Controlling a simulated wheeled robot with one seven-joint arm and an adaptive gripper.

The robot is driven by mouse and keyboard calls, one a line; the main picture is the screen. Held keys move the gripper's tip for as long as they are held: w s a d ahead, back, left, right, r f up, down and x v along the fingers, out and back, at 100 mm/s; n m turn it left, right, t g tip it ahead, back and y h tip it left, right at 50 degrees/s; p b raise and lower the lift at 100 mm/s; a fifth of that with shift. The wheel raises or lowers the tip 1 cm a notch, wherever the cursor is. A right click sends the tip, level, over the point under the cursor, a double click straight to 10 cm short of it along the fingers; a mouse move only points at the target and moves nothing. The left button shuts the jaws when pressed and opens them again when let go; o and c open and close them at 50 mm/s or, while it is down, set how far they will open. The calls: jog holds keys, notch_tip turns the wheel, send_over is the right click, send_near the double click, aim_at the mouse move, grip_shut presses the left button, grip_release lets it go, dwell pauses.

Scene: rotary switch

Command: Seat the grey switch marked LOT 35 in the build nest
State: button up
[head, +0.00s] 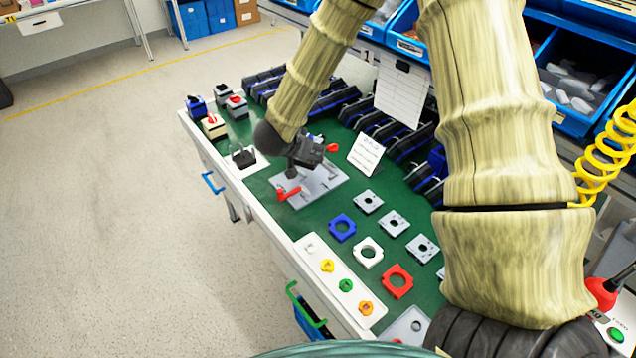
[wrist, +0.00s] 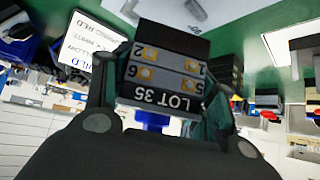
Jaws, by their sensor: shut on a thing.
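The grey switch marked LOT 35 (wrist: 163,75) is between my fingers in the wrist view. Its label is upside down there, beside numbered brass terminals. My gripper (wrist: 162,88) is shut on it; in the head view my gripper (head: 303,155) is over the build nest, a light grey plate (head: 325,184) with red-handled clamps (head: 288,193) at its near left and far right. The gripper hides part of the plate and most of the switch. I cannot tell whether the switch touches the nest.
A white card (head: 366,155) stands right of the nest. A dark part on a white pad (head: 243,157) is to its left, with several switches (head: 213,126) beyond. Coloured square frames (head: 397,281) and a white strip of knobs (head: 336,283) lie nearer. Dark bins line the back.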

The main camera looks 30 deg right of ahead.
jog(key=d+m+b, duration=0.1)
jog(key=d+r+m+g+b, duration=0.1)
jog(key=m+g+b, duration=0.1)
jog(key=shift+w+d+r+h, duration=0.15)
jog(key=shift+w+d+h, duration=0.15)
jog(key=shift+d+h, duration=0.1)
jog(key=f, duration=0.2)
jog(key=f+m+g, duration=0.1)
jog(key=f, duration=0.2)
jog(key=d+f+m+g, duration=0.1)
jog(key=f, duration=0.1)
jog(key=shift+f+b, duration=0.3)
jog(key=shift+b, duration=0.1)
jog(key=shift+f, duration=0.45)
jog(key=shift+c, duration=0.5)
jog(key=o, duration=1.2)
jog(key=shift+o, duration=0.2)
jog(key=v, duration=1.2)
jog(key=shift+a+b, duration=0.2)
jog(key=shift+b, duration=0.15)
jog(key=shift+d+f, duration=0.1)
jog(key=shift+f, duration=0.1)
